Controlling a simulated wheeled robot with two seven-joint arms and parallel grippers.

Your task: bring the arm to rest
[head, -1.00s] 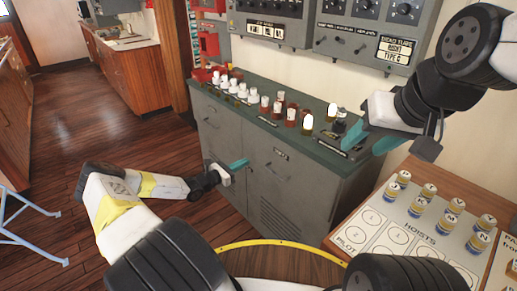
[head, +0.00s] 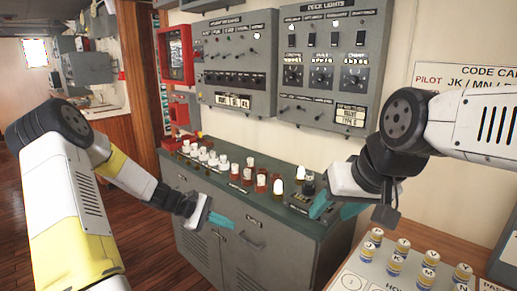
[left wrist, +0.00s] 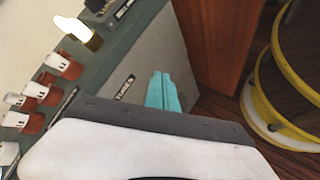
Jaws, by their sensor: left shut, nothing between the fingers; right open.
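My left gripper (head: 221,222) is in front of the grey cabinet (head: 200,250), below its top edge. Its teal fingers are shut with nothing between them, and they show together in the left wrist view (left wrist: 159,90). My right gripper (head: 335,208) is at the right end of the green cabinet top, beside a small dark item (head: 308,184). Its teal fingers are open; I see nothing held between them.
Several white and red-brown pieces (head: 233,170) stand along the cabinet top. Control panels (head: 325,60) hang above. A board with several labelled cylinders (head: 425,277) lies at the lower right. In the left wrist view, a yellow-rimmed round thing (left wrist: 258,118) is at the right.

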